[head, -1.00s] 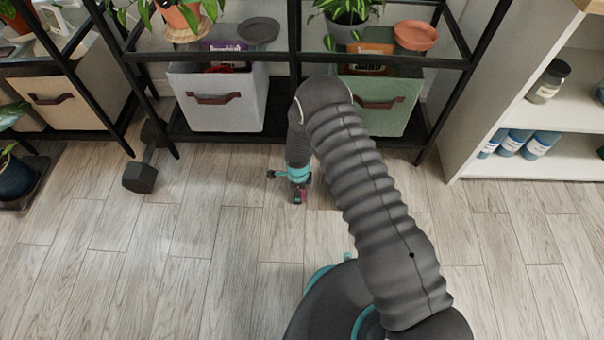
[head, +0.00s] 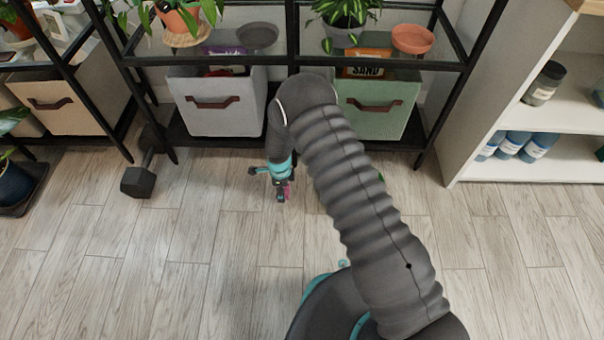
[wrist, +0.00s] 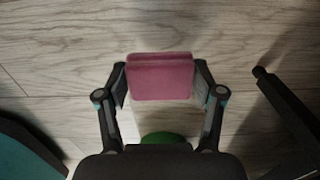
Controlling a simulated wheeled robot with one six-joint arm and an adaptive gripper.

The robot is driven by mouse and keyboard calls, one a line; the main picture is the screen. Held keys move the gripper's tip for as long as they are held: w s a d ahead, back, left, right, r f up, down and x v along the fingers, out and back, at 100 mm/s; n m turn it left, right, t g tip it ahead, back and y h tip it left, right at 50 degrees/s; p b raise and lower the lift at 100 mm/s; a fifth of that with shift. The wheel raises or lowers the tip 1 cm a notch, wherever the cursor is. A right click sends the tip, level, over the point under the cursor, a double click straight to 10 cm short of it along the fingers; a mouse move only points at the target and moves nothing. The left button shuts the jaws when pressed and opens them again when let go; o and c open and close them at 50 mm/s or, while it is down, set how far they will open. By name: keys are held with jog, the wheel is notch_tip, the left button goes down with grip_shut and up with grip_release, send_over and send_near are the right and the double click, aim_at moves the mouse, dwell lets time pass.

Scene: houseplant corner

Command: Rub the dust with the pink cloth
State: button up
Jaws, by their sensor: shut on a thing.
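My gripper (head: 281,190) hangs low over the wood floor in front of the shelf, left of my arm's bend. In the wrist view my gripper (wrist: 160,84) is shut on the pink cloth (wrist: 160,77), a folded pad between the two fingers. The cloth shows as a small pink bit (head: 288,190) in the head view. I cannot tell whether it touches the floor. I cannot make out the dust clearly in either view.
A green thing (wrist: 163,137) lies partly hidden behind the gripper's base in the wrist view. A black shelf holds a grey bin (head: 215,118) and a green bin (head: 372,122). A dark dumbbell (head: 138,181) lies at left. Floor in front is largely clear.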

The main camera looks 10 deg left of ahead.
jog(key=shift+r+p, duration=0.7)
jog(key=shift+r, duration=1.25)
jog(key=shift+d, duration=0.1)
